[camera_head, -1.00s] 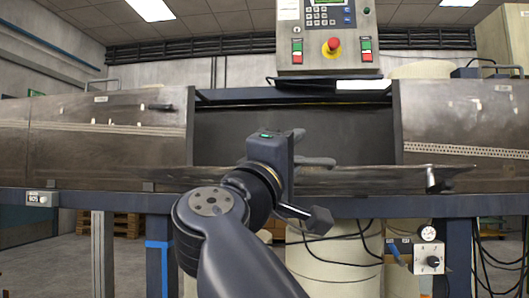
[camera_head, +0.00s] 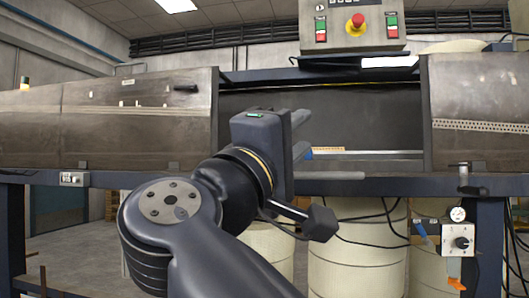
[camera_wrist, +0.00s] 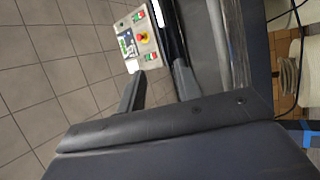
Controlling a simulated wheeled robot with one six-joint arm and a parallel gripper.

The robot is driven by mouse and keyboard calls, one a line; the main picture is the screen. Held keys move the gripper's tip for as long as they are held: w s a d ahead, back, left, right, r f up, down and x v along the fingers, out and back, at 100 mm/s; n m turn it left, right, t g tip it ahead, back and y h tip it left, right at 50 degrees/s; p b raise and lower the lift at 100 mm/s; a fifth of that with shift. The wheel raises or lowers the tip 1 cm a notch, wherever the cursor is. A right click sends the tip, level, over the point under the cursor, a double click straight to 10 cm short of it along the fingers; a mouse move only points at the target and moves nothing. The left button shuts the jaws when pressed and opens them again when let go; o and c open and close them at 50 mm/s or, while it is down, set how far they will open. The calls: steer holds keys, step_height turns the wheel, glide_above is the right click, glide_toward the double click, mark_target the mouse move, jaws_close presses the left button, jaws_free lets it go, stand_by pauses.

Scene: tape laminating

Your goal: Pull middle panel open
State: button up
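The middle bay (camera_head: 365,115) of the long metal machine is open, with its dark interior showing between the closed left panel (camera_head: 140,125) and right panel (camera_head: 480,110). The middle panel's face is not clearly visible. A thin grey bar (camera_head: 335,176) shows at the bay's lower edge; I cannot tell whether it belongs to that panel. My gripper (camera_head: 306,132) is in front of the bay's left part, fingers pointing right. In the wrist view its two fingers (camera_wrist: 158,82) stand apart with nothing seen between them.
A control box (camera_head: 352,28) with a red stop button hangs above the bay. A dark frame rail (camera_head: 400,185) runs below it. A T-shaped latch (camera_head: 463,175) and a gauge box (camera_head: 458,240) are at the right. Pale drums (camera_head: 355,250) stand underneath.

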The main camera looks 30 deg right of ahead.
steer(key=shift+v, duration=1.15)
steer(key=shift+a, duration=0.1)
